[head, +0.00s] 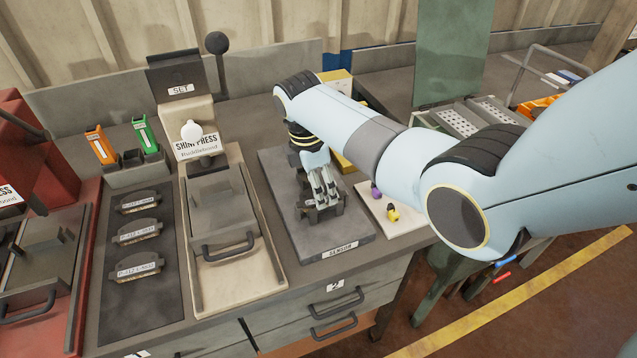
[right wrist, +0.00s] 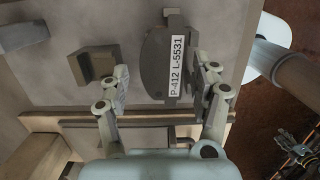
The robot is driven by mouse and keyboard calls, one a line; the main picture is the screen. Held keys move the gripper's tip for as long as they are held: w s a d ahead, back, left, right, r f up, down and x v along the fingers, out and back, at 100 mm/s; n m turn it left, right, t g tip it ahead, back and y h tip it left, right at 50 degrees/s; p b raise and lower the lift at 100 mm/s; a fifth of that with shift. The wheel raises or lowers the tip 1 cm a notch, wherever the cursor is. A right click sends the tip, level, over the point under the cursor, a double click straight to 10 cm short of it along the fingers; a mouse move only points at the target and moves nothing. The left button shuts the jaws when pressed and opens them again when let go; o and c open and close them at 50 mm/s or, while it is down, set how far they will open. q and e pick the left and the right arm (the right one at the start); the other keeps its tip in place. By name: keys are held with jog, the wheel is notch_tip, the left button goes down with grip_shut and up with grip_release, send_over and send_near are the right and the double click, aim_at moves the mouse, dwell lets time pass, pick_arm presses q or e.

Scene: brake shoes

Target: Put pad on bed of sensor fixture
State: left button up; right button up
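The sensor fixture (head: 347,233) is a dark grey plate with a SENSOR label on the bench. My right gripper (head: 323,199) is low over its middle, with dark blocks around its fingers. In the right wrist view, a dark pad (right wrist: 156,62) labelled P-412 L-5531 lies between the two fingertips of the right gripper (right wrist: 160,82). The fingers are spread, with a visible gap on the pad's left side. A block (right wrist: 96,65) stands left of the pad. How the pad sits on the bed is hard to tell.
Three similar pads (head: 136,231) lie on a dark mat at left. The shim press (head: 240,245) stands between the mat and the fixture. A pale board with purple and yellow pieces (head: 392,212) is right of the fixture. A red machine (head: 45,160) is at far left.

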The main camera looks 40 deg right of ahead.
aim_at(311, 196)
jog(key=shift+o, duration=0.2)
notch_tip(311, 196, up, 13)
jog(key=a, duration=0.1)
jog(key=shift+w+a, duration=0.25)
jog(key=shift+a, duration=0.15)
dwell(0.4)
